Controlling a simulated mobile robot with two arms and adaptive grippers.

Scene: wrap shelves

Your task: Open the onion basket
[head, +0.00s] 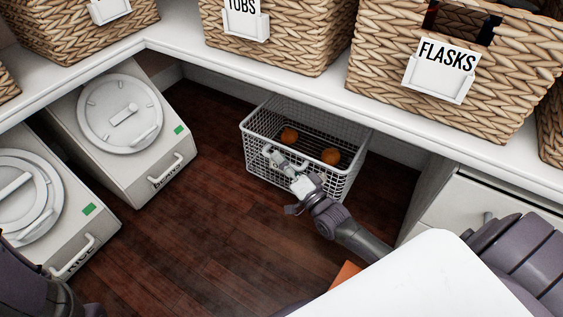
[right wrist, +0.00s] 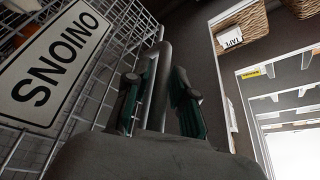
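The onion basket (head: 262,163) is a white wire basket under the white shelf, in the middle of the head view. Two brown-orange onions (head: 331,156) lie inside it. My right gripper (head: 277,159) is at the basket's front. In the right wrist view its two dark fingers (right wrist: 160,95) lie on either side of a grey bar handle (right wrist: 160,58) and look shut on it. The white label reading ONIONS (right wrist: 52,62) and the wire front are left of the fingers. My left gripper is out of view; only part of the left arm shows.
Wicker baskets stand on the white shelf (head: 230,68) above, one labelled FLASKS (head: 440,72). Two light bins with round lids (head: 120,113) stand at left. A drawer cabinet (head: 465,206) stands at right. The dark wood floor (head: 190,225) in front of the basket is mostly clear.

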